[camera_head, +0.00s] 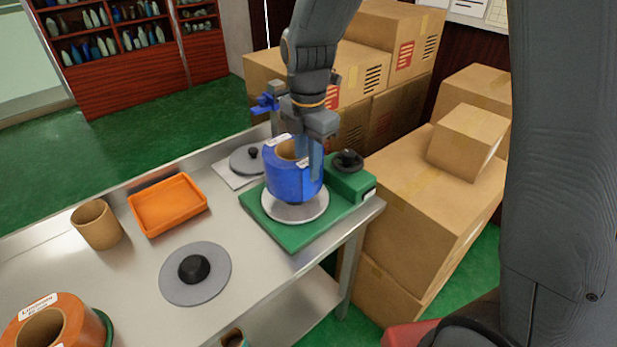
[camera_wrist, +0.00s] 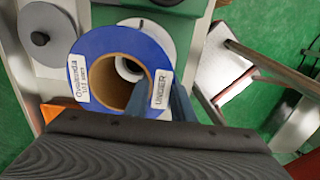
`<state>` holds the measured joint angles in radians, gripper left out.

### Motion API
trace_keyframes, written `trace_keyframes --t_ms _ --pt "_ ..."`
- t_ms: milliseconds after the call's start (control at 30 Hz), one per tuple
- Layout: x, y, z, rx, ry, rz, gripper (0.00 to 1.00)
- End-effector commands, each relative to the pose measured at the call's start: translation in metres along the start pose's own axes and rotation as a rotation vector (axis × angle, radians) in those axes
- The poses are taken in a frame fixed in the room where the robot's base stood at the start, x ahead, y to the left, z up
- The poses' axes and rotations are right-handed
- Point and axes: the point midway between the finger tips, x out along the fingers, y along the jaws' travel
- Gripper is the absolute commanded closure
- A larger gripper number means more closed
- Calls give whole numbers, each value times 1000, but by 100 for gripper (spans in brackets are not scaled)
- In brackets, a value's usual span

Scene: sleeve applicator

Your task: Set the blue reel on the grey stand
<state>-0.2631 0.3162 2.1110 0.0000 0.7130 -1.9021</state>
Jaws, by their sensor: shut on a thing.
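The blue reel (camera_head: 290,182) has a brown cardboard core and white labels. It is upright over the pale round plate (camera_head: 296,210) of a green machine; whether it touches the plate is unclear. My gripper (camera_head: 309,155) is shut on the reel's right wall. In the wrist view, the reel (camera_wrist: 93,49) shows its open bore, with my gripper (camera_wrist: 178,102) at its lower right rim. A grey disc with a black knob (camera_head: 247,160) lies on a light grey base behind the reel. Another grey disc with a black hub (camera_head: 212,287) lies on the table front.
The steel table (camera_head: 130,270) also holds an orange tray (camera_head: 168,204), a brown cardboard core (camera_head: 97,226) and an orange reel (camera_head: 75,318). The green machine (camera_head: 262,222) has a black knob at its right. Cardboard boxes (camera_head: 405,205) stand right of and behind the table.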

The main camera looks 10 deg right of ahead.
Motion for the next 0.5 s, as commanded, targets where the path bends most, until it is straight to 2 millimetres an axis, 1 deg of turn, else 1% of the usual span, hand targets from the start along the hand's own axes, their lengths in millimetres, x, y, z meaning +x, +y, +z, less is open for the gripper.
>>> trace_keyframes --t_ms 33,200,333,500 --pt "-10 3 1 0 -3 8 100" --pt "-34 2 1 0 -2 6 100" --pt "-46 2 1 0 -2 5 100" --pt "-52 1 0 0 -1 4 100"
